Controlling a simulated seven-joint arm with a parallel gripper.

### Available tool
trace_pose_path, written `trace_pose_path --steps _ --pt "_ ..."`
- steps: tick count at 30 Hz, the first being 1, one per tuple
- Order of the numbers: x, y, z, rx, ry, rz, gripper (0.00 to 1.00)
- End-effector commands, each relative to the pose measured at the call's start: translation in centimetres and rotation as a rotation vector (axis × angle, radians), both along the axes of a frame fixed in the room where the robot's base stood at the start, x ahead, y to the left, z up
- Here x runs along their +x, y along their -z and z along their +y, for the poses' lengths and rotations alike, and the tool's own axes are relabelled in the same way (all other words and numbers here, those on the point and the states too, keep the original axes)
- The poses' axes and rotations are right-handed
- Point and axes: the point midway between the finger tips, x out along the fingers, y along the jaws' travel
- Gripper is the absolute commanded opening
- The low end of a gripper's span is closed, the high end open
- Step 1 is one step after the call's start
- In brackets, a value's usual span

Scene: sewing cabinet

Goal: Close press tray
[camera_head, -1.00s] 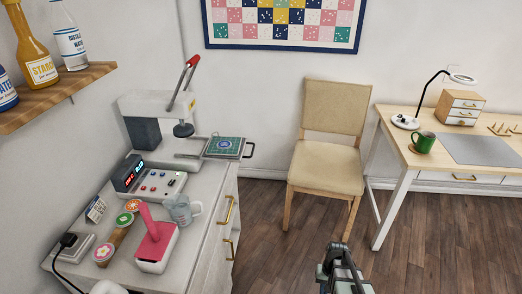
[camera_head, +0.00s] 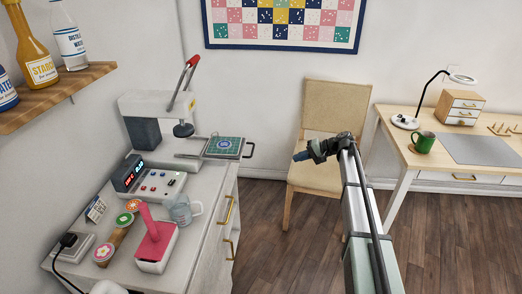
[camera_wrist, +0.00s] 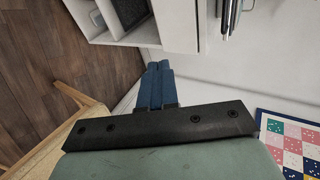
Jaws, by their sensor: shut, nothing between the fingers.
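The press tray (camera_head: 224,147) is pulled out to the right of the white press (camera_head: 158,112) and sticks past the cabinet's edge. A green and blue patterned piece lies on it, and its dark handle (camera_head: 250,150) points right. The press's red-tipped lever (camera_head: 192,63) stands raised. My gripper (camera_head: 298,156) is shut and empty, in front of the chair and apart to the right of the tray handle. In the wrist view its blue fingers (camera_wrist: 155,85) are together. The tray is hard to make out in the wrist view.
The cabinet top (camera_head: 203,178) holds a control box (camera_head: 150,180), a clear mug (camera_head: 181,210) and a pink-handled stamp (camera_head: 154,248). A chair (camera_head: 331,130) stands behind my arm. A desk (camera_head: 459,155) with a green mug is at right. Floor between cabinet and chair is clear.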

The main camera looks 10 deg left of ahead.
Motion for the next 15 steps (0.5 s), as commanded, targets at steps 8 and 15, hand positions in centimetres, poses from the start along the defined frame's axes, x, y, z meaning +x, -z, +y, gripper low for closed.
trace_pose_path --steps 8,15 --pt "0.7 -5.2 2.4 0.306 -0.093 0.006 0.00" --pt "-0.3 -5.9 3.2 0.349 -0.143 -0.002 0.00"
